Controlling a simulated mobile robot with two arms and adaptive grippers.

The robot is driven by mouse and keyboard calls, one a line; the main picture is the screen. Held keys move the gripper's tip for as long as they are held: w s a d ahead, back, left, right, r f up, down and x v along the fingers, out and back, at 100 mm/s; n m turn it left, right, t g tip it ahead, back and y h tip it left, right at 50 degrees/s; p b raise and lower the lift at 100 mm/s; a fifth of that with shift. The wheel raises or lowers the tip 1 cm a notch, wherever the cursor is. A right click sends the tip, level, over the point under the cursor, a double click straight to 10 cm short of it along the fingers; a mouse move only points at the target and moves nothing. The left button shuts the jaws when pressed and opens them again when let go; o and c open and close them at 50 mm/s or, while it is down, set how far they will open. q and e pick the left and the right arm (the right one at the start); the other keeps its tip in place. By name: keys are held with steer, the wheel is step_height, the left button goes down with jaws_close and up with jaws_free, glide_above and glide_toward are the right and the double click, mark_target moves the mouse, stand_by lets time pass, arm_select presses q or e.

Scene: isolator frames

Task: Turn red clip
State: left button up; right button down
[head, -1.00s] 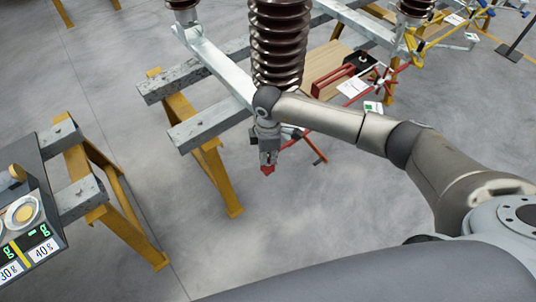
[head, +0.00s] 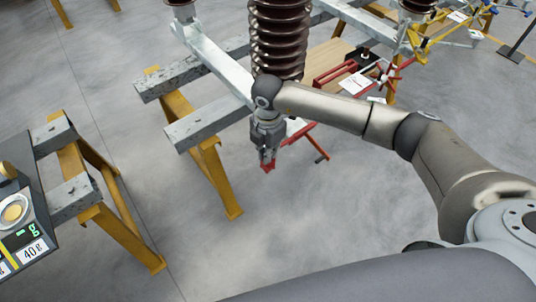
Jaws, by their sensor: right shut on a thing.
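A small red clip (head: 268,167) shows at the tips of my right gripper (head: 267,158). The gripper points down and is shut on the clip, in front of the grey steel beams and the brown ribbed insulator. Most of the clip is hidden between the fingers, so its exact turn cannot be told. My left gripper is not in view.
A brown ribbed insulator (head: 279,42) stands on a steel frame (head: 215,60) behind my right arm. Yellow trestles (head: 205,160) carry grey beams. A weighing scale (head: 22,228) is at the left edge. Red frames (head: 338,74) and a wooden board are behind. Grey floor lies open in front.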

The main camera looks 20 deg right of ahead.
steer(key=n+b, duration=0.4)
steer(key=n, duration=0.1)
steer(key=shift+f, duration=0.1)
steer(key=shift+n+b, duration=0.75)
steer(key=shift+n, duration=0.45)
steer(key=shift+r, duration=0.2)
steer(key=c, duration=1.9)
jaws_free()
step_height(320, 180, up, 12)
